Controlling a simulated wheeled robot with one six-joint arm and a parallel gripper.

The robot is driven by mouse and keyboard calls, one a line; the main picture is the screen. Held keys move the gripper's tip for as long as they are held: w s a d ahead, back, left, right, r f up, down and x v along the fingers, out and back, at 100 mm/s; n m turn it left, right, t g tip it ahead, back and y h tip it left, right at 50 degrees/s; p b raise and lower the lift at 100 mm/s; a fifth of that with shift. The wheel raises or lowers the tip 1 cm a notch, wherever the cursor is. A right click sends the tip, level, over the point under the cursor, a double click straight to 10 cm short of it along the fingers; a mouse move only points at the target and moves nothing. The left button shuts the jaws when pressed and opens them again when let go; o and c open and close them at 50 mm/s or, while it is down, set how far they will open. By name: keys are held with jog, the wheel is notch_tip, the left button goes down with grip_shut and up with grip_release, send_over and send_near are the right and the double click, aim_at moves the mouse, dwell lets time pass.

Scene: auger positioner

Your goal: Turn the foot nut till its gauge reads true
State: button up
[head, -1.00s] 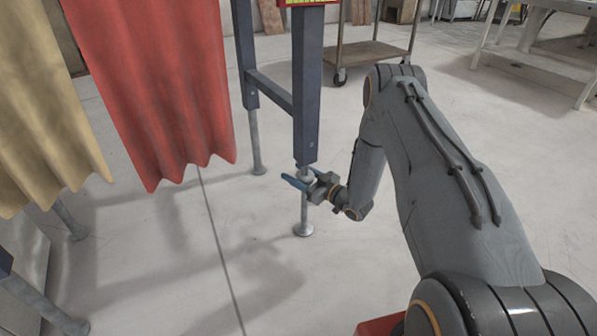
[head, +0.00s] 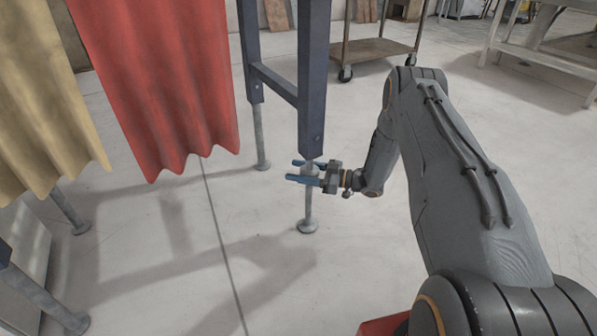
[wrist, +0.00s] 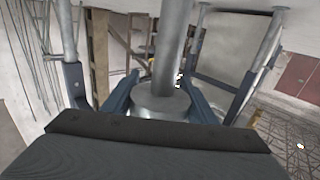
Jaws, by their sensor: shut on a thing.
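The foot nut (head: 310,167) is a grey round collar under the dark blue post (head: 313,95) in the head view. A thin metal foot rod (head: 308,203) runs below it to a round pad on the floor. My gripper (head: 302,171) reaches in level from the right, and its blue fingers are shut on the nut, one on each side. In the wrist view, the nut (wrist: 158,103) sits between the fingers, with the rod (wrist: 172,45) standing out from it. The fingers partly hide the nut in the head view. I cannot make out a gauge.
Red (head: 155,85) and tan (head: 45,95) curtains hang at left. Another leg (head: 256,90) with a crossbar stands behind the post. A wheeled cart (head: 375,48) and a pale table (head: 545,60) are farther back. The floor around the foot is clear.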

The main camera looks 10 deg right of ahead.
jog(key=o, duration=1.1)
jog(key=shift+a, duration=0.15)
jog(key=shift+c, duration=0.2)
jog(key=p+v, duration=0.2)
jog(key=v, duration=0.6)
